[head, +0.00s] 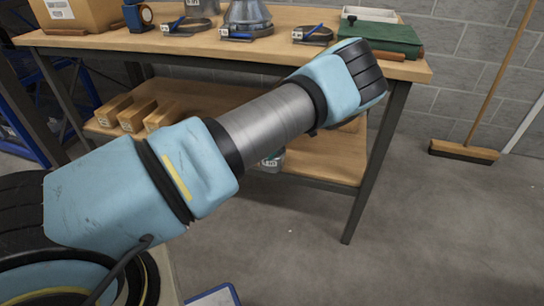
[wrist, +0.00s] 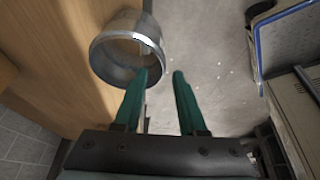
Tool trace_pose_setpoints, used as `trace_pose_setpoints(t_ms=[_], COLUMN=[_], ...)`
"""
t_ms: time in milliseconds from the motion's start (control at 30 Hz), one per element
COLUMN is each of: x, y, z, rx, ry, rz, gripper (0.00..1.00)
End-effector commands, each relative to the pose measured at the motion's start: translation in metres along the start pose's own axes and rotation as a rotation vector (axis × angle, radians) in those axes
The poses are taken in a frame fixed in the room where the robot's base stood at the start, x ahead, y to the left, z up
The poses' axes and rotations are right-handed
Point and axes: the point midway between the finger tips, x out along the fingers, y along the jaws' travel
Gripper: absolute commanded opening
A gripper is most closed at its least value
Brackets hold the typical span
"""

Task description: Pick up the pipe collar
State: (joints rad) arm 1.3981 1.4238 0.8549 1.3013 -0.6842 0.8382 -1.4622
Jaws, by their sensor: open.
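A shiny metal ring, which looks like the pipe collar (wrist: 103,62), shows in the wrist view at the upper left, by the edge of a wooden surface. Most of the collar lies left of the fingers.
On the bench stand a cardboard box (head: 85,14), a metal cone-shaped duct piece (head: 247,14), several dark band rings with tags (head: 312,35) and a green case (head: 385,38). Small cartons (head: 135,114) sit on the lower shelf. A broom (head: 465,151) leans at right; floor there is clear.

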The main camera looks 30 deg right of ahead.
Motion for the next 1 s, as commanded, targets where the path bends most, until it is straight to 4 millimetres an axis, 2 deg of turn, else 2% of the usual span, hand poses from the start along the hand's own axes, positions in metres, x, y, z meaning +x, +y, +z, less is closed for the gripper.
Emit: trace_pose_setpoints(t_ms=[367, 633, 1000], x=[0.046, 0.049, 0.049], y=[0.0, 0.0, 0.0], z=[-0.001, 0.0, 0.0], rx=[0.001, 0.0, 0.0], ry=[0.002, 0.0, 0.0], rz=[-0.002, 0.0, 0.0], gripper=[0.41, 0.4, 0.0])
